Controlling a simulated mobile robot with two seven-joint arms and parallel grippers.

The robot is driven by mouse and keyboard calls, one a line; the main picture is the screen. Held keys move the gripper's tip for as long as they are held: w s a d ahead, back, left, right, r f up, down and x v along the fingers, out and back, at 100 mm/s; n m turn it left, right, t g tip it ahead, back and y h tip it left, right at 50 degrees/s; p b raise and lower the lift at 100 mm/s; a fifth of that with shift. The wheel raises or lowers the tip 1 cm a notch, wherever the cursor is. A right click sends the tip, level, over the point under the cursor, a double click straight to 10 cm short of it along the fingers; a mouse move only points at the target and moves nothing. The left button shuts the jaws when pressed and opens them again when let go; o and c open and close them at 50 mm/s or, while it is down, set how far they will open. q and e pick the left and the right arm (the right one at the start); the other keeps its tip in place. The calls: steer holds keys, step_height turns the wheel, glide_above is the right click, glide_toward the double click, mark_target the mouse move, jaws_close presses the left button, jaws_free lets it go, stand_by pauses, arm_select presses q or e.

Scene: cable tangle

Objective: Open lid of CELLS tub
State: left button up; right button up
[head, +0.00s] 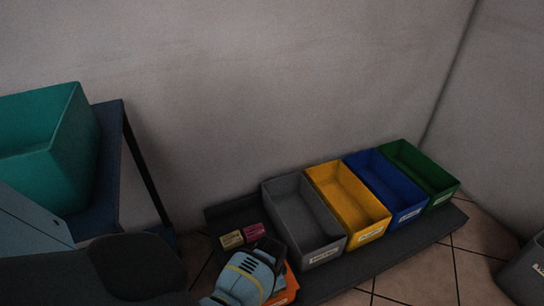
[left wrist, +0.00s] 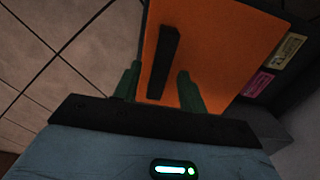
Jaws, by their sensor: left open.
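An orange lid (left wrist: 215,45) with a raised black bar handle (left wrist: 163,62) fills the middle of the left wrist view. I take it for the CELLS tub's lid, but no label on it is visible. In the head view only an orange edge (head: 290,285) shows beside my left gripper (head: 250,275), which hides the rest. My left gripper's green fingers (left wrist: 160,72) are open, one on each side of the black handle. I cannot tell whether they touch it. The lid appears shut. My right gripper is not in view.
Grey (head: 304,217), yellow (head: 350,200), blue (head: 388,186) and green (head: 420,172) open bins stand right of the tub on a dark platform (head: 400,250). Yellow (head: 231,240) and pink (head: 254,232) packs lie behind it. A teal crate (head: 75,140) stands on a table at left.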

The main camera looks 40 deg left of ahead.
arm_select(q)
steer(key=c, duration=0.7)
jaws_close()
steer(key=shift+r, duration=0.15)
